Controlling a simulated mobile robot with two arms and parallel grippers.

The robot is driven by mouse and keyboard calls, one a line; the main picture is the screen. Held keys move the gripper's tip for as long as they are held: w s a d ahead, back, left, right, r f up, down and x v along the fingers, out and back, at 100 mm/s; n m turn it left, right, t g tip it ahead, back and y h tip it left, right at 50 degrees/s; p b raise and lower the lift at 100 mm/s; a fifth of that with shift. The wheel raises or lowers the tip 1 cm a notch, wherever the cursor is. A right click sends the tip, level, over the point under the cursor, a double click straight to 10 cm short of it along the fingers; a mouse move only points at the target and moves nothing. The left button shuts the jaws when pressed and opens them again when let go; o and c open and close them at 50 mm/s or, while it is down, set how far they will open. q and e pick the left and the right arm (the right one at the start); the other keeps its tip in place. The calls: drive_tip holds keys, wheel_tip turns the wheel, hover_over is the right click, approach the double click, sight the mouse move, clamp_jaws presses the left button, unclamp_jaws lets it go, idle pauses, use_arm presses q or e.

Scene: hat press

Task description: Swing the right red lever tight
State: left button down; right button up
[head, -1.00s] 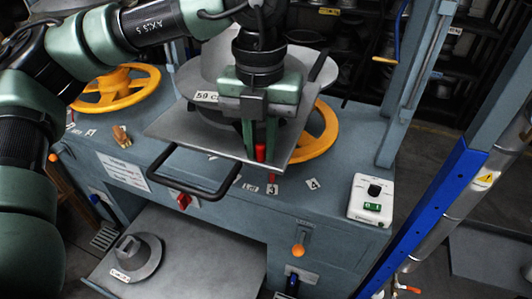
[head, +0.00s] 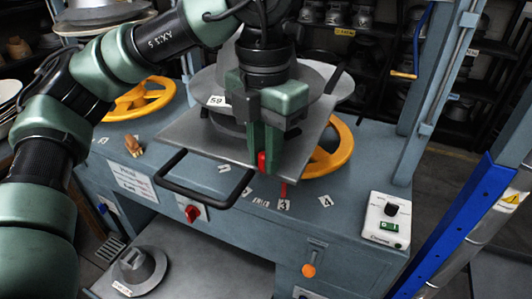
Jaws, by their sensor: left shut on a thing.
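The red lever tip (head: 262,162) shows at the lower end of my left gripper (head: 265,150), at the front right of the grey metal plate (head: 200,140). My left gripper is shut on the red lever, its green fingers pointing down and hiding most of it. A thin red piece (head: 284,189) stands below it near the label "3" (head: 283,204). My right gripper is not in view.
A black loop handle (head: 190,190) sticks out in front of the plate. Yellow handwheels (head: 330,150) flank it. A control box (head: 385,221) stands at right, near the blue post (head: 470,215). A hat form (head: 137,270) sits on the lower shelf.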

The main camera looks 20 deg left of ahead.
use_arm(q)
drive_tip(key=shift+r, duration=0.1)
drive_tip(key=c, duration=1.3)
unclamp_jaws()
wheel_tip(320, 180, up, 8)
drive_tip(key=shift+f+p, duration=0.1)
drive_tip(key=shift+p, duration=0.2)
